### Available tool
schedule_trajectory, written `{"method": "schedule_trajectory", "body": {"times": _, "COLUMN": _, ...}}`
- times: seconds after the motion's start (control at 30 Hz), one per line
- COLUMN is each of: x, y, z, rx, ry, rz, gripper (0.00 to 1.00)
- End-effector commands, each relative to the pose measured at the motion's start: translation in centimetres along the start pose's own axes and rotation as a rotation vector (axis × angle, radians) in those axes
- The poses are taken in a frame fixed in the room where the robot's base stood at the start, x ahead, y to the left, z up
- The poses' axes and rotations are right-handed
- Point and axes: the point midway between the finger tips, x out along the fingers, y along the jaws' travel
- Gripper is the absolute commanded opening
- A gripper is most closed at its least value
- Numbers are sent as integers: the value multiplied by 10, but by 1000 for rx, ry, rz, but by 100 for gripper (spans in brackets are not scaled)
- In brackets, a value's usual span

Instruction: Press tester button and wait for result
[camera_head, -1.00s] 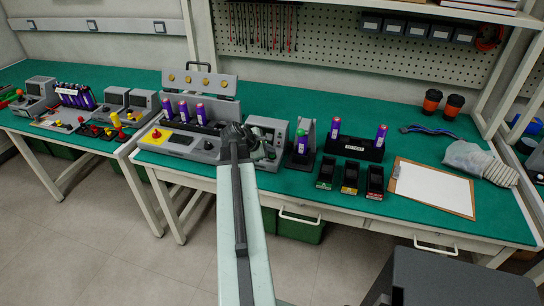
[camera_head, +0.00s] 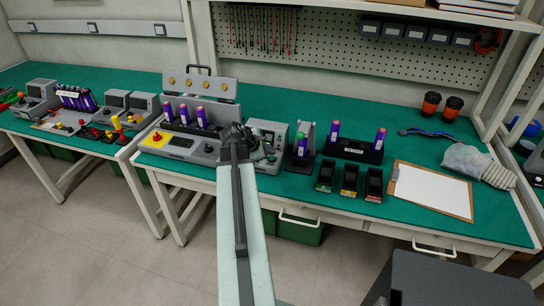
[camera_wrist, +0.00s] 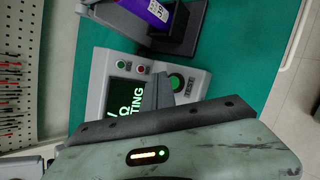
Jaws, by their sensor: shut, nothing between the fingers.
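The tester is a grey box (camera_head: 278,127) on the green bench, with my gripper (camera_head: 262,155) at its front. In the wrist view the tester (camera_wrist: 97,92) has a dark screen (camera_wrist: 122,97) with green letters, partly hidden; "TING" can be read. A round green button (camera_wrist: 177,82) is on its face beside the screen. A small red button and a small green one sit above the screen. My gripper (camera_wrist: 158,92) is shut and empty, its tips close to the green button; I cannot tell whether they touch it.
A purple cell (camera_head: 303,144) stands in a dark holder right of the tester. A grey fixture with purple cells (camera_head: 180,145) is on the left. A black rack (camera_head: 352,150), three small bins (camera_head: 349,180) and a clipboard (camera_head: 432,188) lie to the right.

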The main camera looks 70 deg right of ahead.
Motion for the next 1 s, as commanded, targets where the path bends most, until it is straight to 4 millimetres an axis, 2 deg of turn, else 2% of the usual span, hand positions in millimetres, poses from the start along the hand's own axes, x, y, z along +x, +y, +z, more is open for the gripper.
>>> {"method": "schedule_trajectory", "body": {"times": 0.3, "x": -2, "y": 1, "z": 1, "rx": 0, "ry": 0, "rz": 0, "gripper": 0}}
{"method": "schedule_trajectory", "body": {"times": 0.8, "x": -36, "y": 26, "z": 25, "rx": -1, "ry": 0, "rz": 0, "gripper": 0}}
{"method": "schedule_trajectory", "body": {"times": 1.0, "x": -35, "y": 26, "z": 25, "rx": -1, "ry": 0, "rz": 1, "gripper": 0}}
